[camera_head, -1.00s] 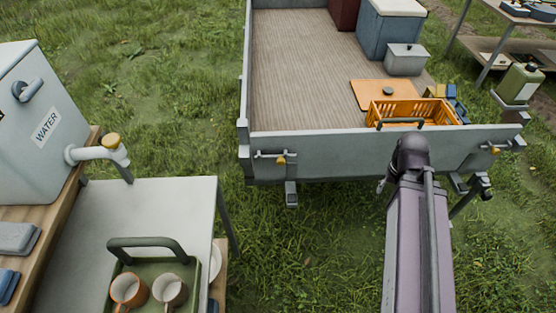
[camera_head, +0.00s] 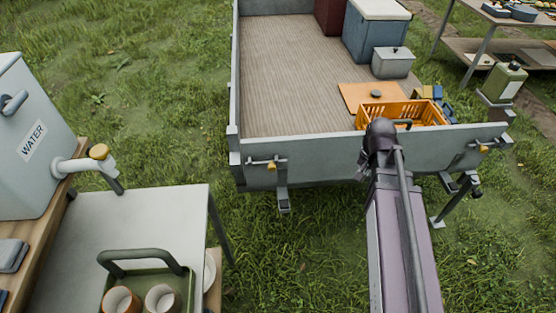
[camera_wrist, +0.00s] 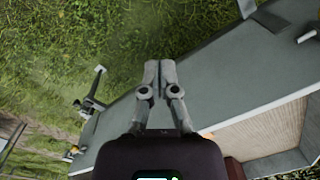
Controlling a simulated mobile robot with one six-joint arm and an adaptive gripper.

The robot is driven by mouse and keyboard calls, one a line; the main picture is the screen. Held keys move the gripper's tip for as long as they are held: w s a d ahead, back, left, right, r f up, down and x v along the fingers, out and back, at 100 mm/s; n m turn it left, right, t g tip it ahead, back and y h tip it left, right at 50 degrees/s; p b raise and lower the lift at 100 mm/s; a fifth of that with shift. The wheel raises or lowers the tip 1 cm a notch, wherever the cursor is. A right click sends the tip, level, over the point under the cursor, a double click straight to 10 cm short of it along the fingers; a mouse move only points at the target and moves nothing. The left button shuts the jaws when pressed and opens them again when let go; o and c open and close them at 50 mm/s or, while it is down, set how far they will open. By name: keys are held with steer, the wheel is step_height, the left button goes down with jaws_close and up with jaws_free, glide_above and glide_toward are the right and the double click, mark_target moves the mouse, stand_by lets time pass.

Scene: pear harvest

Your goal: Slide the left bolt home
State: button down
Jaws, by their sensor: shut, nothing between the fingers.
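The left bolt (camera_head: 265,163) is a grey bar with a yellow knob on the outer face of the trailer's tailgate (camera_head: 325,160), near its left corner. My gripper (camera_wrist: 157,67) is shut and empty in the wrist view, its fingertips together over the tailgate's outer edge with grass beyond. In the head view my arm hides most of the gripper, which is well to the right of the left bolt and apart from it. A pale bar (camera_wrist: 306,36) shows at the wrist view's right edge; I cannot tell whether it belongs to the left bolt.
A right bolt with a yellow knob (camera_head: 483,149) is on the tailgate's other end. An orange crate (camera_head: 402,112) stands just inside it. Grass lies between table and trailer.

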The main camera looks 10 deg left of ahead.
steer(key=w+a+m, duration=0.3)
steer(key=w+a, duration=0.1)
steer(key=a, duration=0.4)
steer(key=w+a+m+y, duration=0.1)
steer(key=w+a+m, duration=0.3)
steer(key=a, duration=0.3)
steer(key=w+a+m+b, duration=0.1)
steer(key=w+a+m, duration=0.2)
steer(key=a, duration=0.5)
steer(key=shift+w+a+f+m+g+y, duration=0.15)
steer(key=shift+w+m+g, duration=0.05)
steer(key=shift+w, duration=0.15)
steer(key=shift+w+a+f+m+g+y, duration=0.1)
steer(key=shift+w+a+m+g+y, duration=0.1)
steer(key=shift+w, duration=0.15)
steer(key=shift+f, duration=0.2)
steer(key=shift+s+a+f+b, duration=0.35)
steer(key=shift+a+f+b, duration=0.55)
steer(key=shift+f+b, duration=0.95)
steer(key=shift+s+a+f+b, duration=0.3)
steer(key=shift+a+f+b, duration=0.6)
steer(key=shift+f+b, duration=0.95)
steer(key=shift+s+a+f+b, duration=0.35)
steer(key=shift+a+f+b, duration=0.55)
steer(key=shift+f+b, duration=0.95)
steer(key=shift+r, duration=0.1)
